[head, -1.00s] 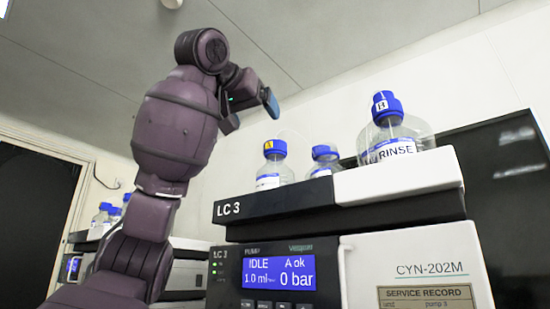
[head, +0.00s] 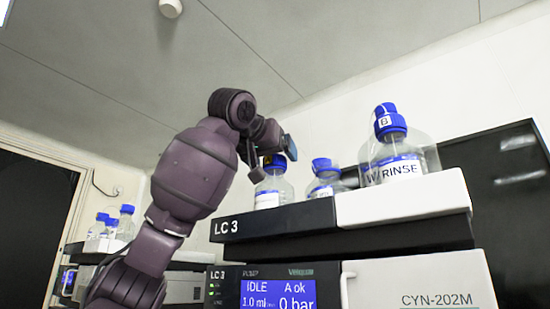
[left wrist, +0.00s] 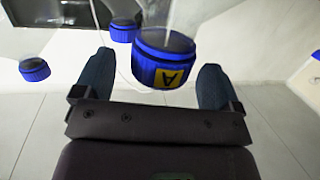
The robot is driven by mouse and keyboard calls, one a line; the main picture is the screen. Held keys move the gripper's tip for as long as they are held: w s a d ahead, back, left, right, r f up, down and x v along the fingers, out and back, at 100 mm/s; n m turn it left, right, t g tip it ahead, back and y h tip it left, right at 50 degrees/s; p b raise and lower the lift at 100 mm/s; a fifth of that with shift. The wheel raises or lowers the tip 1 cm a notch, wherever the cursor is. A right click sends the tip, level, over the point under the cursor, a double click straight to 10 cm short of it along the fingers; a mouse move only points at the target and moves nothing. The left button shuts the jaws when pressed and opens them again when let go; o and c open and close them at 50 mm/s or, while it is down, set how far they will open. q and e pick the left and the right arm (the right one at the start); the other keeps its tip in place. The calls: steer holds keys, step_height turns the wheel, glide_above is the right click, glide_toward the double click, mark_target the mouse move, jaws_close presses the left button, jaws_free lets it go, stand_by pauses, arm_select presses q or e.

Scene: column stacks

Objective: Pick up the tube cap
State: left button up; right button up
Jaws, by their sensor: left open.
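A blue bottle cap with a yellow "A" label (left wrist: 165,58) sits on a clear bottle on top of the LC 3 unit. In the head view this cap (head: 274,161) is partly covered by my gripper. My left gripper (left wrist: 157,62) is open, with one finger on each side of the cap in the left wrist view. Gaps show between the cap and both fingers, and nothing is gripped. In the head view my left gripper (head: 272,156) is at the height of that cap. My right gripper is not in view.
A second blue-capped bottle (head: 322,185) stands close to the right, and the RINSE bottle with a "B" cap (head: 388,125) further right. The LC 3 unit (head: 280,220) is below. Thin clear tubing shows near the caps. More bottles (head: 125,225) stand at the left.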

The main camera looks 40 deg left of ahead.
arm_select(q)
steer(key=shift+w+a+f, duration=0.1)
steer(key=shift+w+a, duration=0.15)
steer(key=shift+w, duration=0.45)
steer(key=shift+c, duration=0.2)
steer(key=c, duration=1)
steer(key=shift+r, duration=5)
